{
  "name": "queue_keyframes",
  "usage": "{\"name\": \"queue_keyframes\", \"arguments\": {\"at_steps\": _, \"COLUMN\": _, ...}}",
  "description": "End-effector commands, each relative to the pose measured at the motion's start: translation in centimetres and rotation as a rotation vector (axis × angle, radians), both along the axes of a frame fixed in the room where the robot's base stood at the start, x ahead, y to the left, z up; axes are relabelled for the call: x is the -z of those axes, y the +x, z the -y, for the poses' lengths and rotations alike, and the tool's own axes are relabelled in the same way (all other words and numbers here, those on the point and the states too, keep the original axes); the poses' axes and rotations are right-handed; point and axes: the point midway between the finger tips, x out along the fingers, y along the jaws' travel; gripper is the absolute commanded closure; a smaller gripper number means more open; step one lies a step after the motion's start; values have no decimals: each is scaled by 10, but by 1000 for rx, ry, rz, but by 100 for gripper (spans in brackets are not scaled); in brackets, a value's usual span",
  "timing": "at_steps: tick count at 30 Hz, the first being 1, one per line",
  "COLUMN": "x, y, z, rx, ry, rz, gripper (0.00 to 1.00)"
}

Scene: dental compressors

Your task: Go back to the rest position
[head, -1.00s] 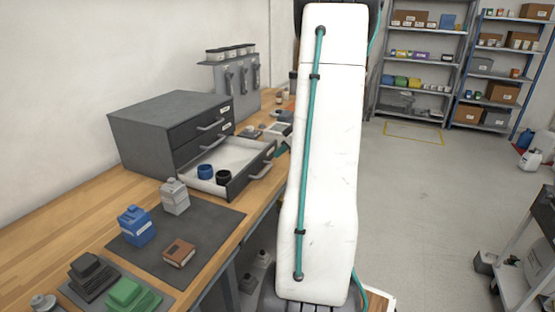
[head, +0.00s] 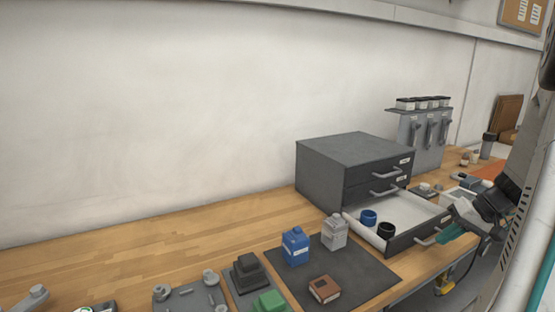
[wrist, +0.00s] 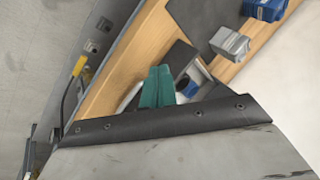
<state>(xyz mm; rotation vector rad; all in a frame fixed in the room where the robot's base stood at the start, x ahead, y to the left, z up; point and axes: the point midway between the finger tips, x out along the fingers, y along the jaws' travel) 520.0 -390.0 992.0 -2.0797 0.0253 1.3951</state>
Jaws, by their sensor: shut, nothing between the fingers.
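My gripper (head: 447,234) is at the right of the head view, in front of the open drawer's front and its handle. Its teal fingers are together with nothing between them. In the wrist view the teal fingers (wrist: 158,86) also show closed, over the bench edge and drawer. The open drawer (head: 414,209) of the grey cabinet (head: 325,172) holds a blue ring-shaped part (head: 369,218) and a black one (head: 386,230). I cannot tell from the head view whether the gripper touches the drawer.
Grey and green blocks (head: 268,302) lie at the front. A dispenser rack (head: 424,140) stands behind the cabinet.

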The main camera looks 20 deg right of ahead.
Motion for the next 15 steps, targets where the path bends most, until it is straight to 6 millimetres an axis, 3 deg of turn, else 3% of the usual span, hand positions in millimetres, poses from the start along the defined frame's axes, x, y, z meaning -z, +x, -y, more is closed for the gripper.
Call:
{"name": "queue_keyframes", "arguments": {"at_steps": 1, "x": -13, "y": 4, "z": -35, "rx": -9, "ry": 23, "rz": -66, "gripper": 100}}
{"name": "queue_keyframes", "arguments": {"at_steps": 6, "x": -44, "y": -3, "z": -138, "rx": -11, "ry": 32, "rz": -294, "gripper": 100}}
{"name": "queue_keyframes", "arguments": {"at_steps": 12, "x": -69, "y": -35, "z": -233, "rx": -47, "ry": -102, "rz": -459, "gripper": 100}}
{"name": "queue_keyframes", "arguments": {"at_steps": 15, "x": -78, "y": -55, "z": -268, "rx": -83, "ry": -197, "rz": -484, "gripper": 100}}
